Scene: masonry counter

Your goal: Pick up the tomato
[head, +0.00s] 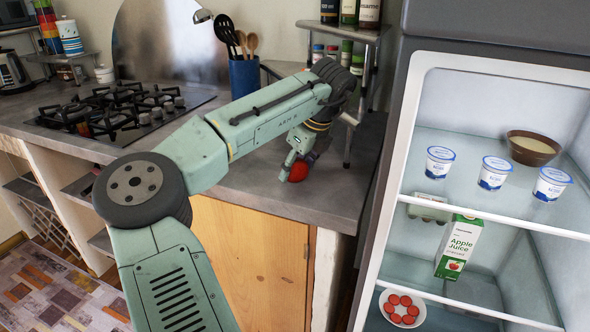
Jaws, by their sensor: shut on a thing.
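The tomato (298,172) is a small red round thing on or just above the grey counter, near its front right part. My gripper (292,168) is shut on the tomato from above and partly covers it. My arm reaches over the counter from the lower left. I cannot tell whether the tomato touches the counter.
A metal rack with bottles (346,30) stands right behind my gripper. A blue utensil holder (244,76) is at the back. A gas stove (110,108) is on the left. An open fridge (470,120) with yogurt cups and apple juice (458,247) is on the right.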

